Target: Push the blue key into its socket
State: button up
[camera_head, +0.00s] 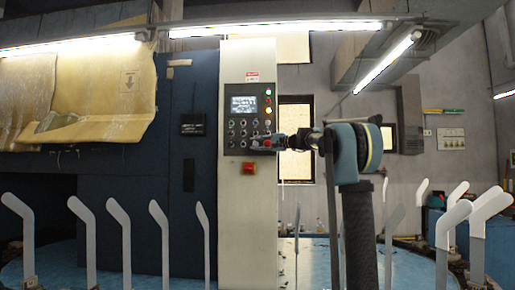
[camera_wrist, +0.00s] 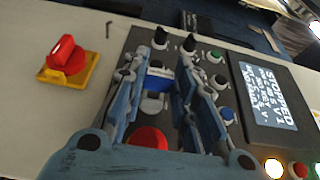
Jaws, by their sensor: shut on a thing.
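My gripper (camera_wrist: 162,68) is at the control panel (camera_wrist: 232,72), its two blue-grey fingers closing from either side on the blue key (camera_wrist: 160,82). The key shows as a small blue piece with a pale part beside it. The fingers hide much of it, and its socket cannot be made out; I cannot tell how deep the key sits. In the head view my gripper (camera_head: 272,143) reaches from the right to the lower right of the panel (camera_head: 232,137) on the pale cabinet column; the key is too small to tell there.
A red push button (camera_wrist: 148,138) lies low between the fingers. Several knobs and buttons surround them, with a screen (camera_wrist: 262,97) reading STOPPED to the right. A red rotary switch (camera_wrist: 67,56) on a yellow plate stands left. Pale sock forms (camera_head: 117,214) stand around the blue table below.

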jog(key=shift+w, duration=0.6)
jog(key=o, duration=0.9)
jog(key=shift+c, duration=0.2)
jog(key=shift+d, duration=0.1)
jog(key=v, duration=1.1)
jog(key=shift+d, duration=0.4)
jog(key=shift+s+f, duration=0.1)
jog(key=shift+s, duration=0.1)
